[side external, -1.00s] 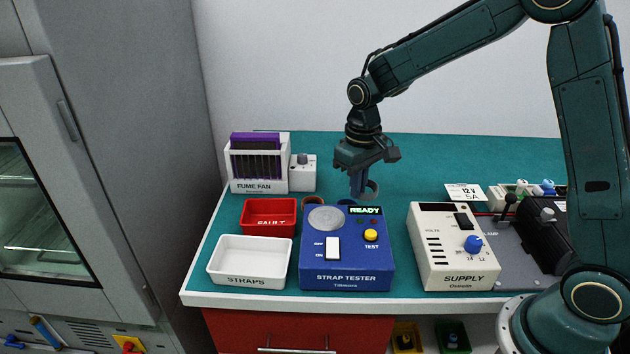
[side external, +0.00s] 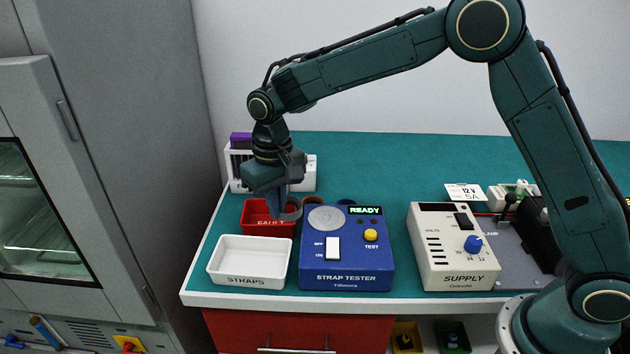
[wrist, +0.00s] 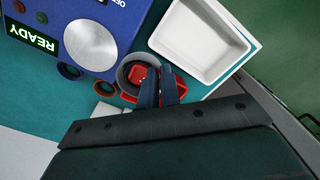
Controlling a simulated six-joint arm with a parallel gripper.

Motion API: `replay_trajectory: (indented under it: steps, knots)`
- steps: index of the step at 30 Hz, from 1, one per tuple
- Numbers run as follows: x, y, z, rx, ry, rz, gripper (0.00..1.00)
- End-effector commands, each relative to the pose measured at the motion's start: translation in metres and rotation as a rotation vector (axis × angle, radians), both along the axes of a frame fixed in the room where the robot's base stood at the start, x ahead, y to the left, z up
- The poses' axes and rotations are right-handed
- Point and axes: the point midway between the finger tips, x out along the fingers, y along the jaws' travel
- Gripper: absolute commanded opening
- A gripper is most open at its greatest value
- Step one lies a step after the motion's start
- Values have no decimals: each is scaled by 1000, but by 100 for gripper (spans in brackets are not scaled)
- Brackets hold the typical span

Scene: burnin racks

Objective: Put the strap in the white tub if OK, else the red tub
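My gripper (side external: 277,208) is over the red tub (side external: 262,229), which is partly hidden behind it. It is shut on a grey loop-shaped strap (side external: 291,211). In the wrist view the fingers (wrist: 158,72) pinch the strap (wrist: 126,68) at one side, above the red tub (wrist: 182,92). The white tub (side external: 247,262), labelled STRAPS, stands in front of the red tub and looks empty. The blue strap tester (side external: 347,266) stands to the right with a bare round metal plate (side external: 326,218). Its display (side external: 366,210) reads READY.
A brown-red ring (wrist: 101,89) and a dark blue ring (wrist: 69,71) lie behind the tester. The fume fan (side external: 239,184) stands behind the red tub. The supply box (side external: 453,262) is right of the tester. The rear middle of the teal bench is clear.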

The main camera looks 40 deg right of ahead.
Motion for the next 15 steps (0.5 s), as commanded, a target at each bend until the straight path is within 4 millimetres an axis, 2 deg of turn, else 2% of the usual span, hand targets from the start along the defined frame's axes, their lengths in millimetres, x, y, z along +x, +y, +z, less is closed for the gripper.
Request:
replay_trajectory:
  steps: [1, 6, 10, 15]
  knots:
    - [1, 17, 0, 0, 0, 6, 0]
    - [2, 54, 0, -1, 1, 3, 0]
    - [2, 69, 0, 0, 0, 0, 0]
    - [2, 74, 0, 0, 0, -1, 0]
